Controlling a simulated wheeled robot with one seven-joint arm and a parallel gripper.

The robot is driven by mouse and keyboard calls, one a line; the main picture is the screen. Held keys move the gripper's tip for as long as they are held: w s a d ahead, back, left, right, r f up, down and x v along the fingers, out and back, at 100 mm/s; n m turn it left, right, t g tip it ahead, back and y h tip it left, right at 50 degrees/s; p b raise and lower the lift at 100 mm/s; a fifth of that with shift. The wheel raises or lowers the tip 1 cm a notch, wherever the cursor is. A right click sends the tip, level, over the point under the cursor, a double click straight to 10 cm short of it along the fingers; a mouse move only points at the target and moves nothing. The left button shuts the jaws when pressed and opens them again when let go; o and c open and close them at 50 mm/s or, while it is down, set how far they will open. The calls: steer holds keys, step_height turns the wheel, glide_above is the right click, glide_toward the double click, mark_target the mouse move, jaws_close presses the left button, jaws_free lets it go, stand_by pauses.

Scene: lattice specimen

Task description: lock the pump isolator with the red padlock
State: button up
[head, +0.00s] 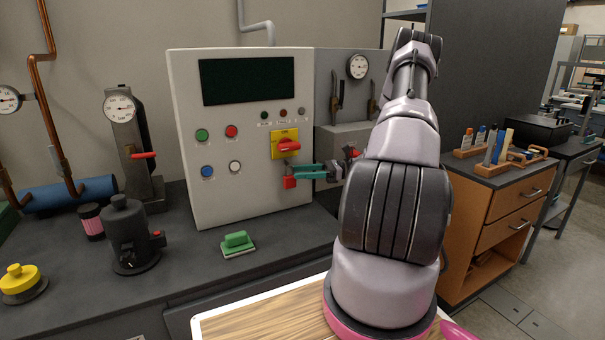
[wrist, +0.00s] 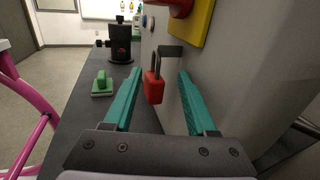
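The pump isolator is a yellow plate (head: 277,152) with a red handle (head: 289,145) on the front of the light grey cabinet. In the wrist view the yellow plate (wrist: 203,22) and red handle (wrist: 180,8) are cut off at the top. The red padlock (wrist: 154,88) is upright below the isolator, its shackle up at a dark bracket (wrist: 172,51). I cannot tell whether the shackle is closed. The padlock also shows in the head view (head: 290,182). My gripper (wrist: 160,71) is open, its teal fingers on either side of the padlock, with visible gaps.
The cabinet face (head: 237,190) is close beside my right finger in the wrist view. A green-handled block (head: 237,243) and a black pump-like unit (head: 131,235) stand on the dark bench (head: 185,270). The bench between them and the cabinet is clear.

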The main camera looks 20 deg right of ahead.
steer(key=shift+f, duration=0.1)
stand_by(0.4)
steer(key=o, duration=0.4)
steer(key=shift+s, duration=0.1)
steer(key=shift+d, duration=0.15)
steer(key=shift+v, duration=2.4)
steer(key=v, duration=1)
steer(key=shift+d, duration=0.4)
